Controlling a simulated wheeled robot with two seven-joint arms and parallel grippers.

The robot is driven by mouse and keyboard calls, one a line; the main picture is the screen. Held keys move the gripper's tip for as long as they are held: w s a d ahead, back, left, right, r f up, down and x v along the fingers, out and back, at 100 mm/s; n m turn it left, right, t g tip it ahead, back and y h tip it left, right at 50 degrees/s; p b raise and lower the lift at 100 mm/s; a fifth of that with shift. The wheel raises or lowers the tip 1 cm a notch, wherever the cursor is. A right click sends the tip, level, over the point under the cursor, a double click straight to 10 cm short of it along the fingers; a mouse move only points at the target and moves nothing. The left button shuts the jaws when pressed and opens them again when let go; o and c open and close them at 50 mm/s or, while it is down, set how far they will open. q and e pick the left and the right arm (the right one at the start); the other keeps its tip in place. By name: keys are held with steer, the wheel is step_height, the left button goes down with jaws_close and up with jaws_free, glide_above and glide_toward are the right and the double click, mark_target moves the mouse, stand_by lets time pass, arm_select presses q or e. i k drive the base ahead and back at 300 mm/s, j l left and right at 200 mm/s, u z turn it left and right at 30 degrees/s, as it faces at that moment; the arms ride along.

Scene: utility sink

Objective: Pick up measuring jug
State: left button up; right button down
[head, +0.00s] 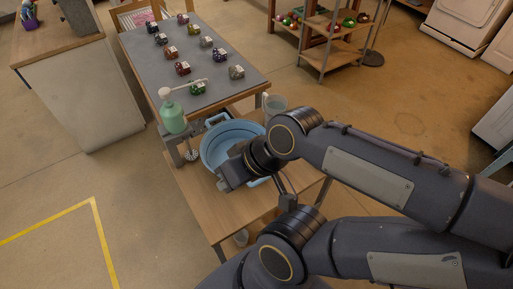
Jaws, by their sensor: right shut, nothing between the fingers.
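A clear jug-like vessel (274,104), which looks like the measuring jug, stands at the back right of the blue basin (211,151), partly hidden by my right arm. My right gripper (226,183) is over the front of the basin, shut with nothing held. It is apart from the jug, in front of it and to the left. Its wrist and arm cover part of the basin. My left gripper is not in view.
A green pump bottle (172,115) stands left of the basin. Behind is a grey-topped table (185,85) with several small coloured objects. The wooden surface (205,205) in front of the basin is mostly clear.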

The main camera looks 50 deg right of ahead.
mark_target(271, 105)
steer(key=z, duration=0.95)
